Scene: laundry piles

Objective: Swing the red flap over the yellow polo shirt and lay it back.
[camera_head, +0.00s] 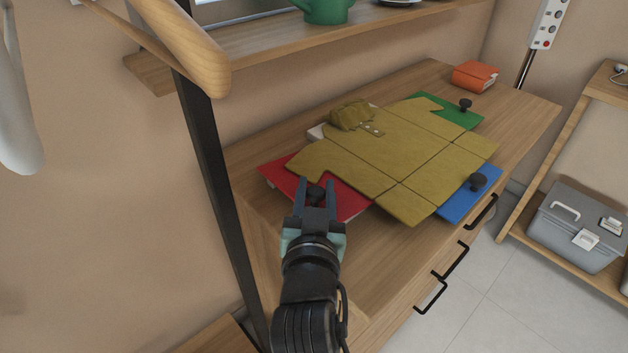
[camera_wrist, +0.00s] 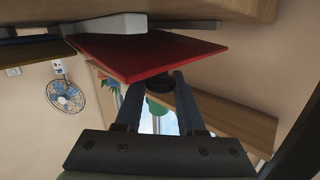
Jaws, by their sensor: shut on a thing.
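The yellow polo shirt (camera_head: 400,150) lies spread on a folding board on the wooden dresser top, its bunched collar (camera_head: 350,115) towards the wall. The red flap (camera_head: 348,202) sticks out from under the shirt's left side and looks flat or nearly flat. The red flap also shows in the wrist view (camera_wrist: 135,55). My gripper (camera_head: 317,184) is at the red flap's outer part, shut on its dark knob (camera_wrist: 160,84). The fingers partly hide the knob in the head view. The shirt covers the flap's inner part.
A green flap (camera_head: 452,112) and a blue flap (camera_head: 466,200), each with a dark knob, show at the shirt's far and right sides. A wooden shelf (camera_head: 290,42) with a green pot overhangs the back; a black post stands left.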

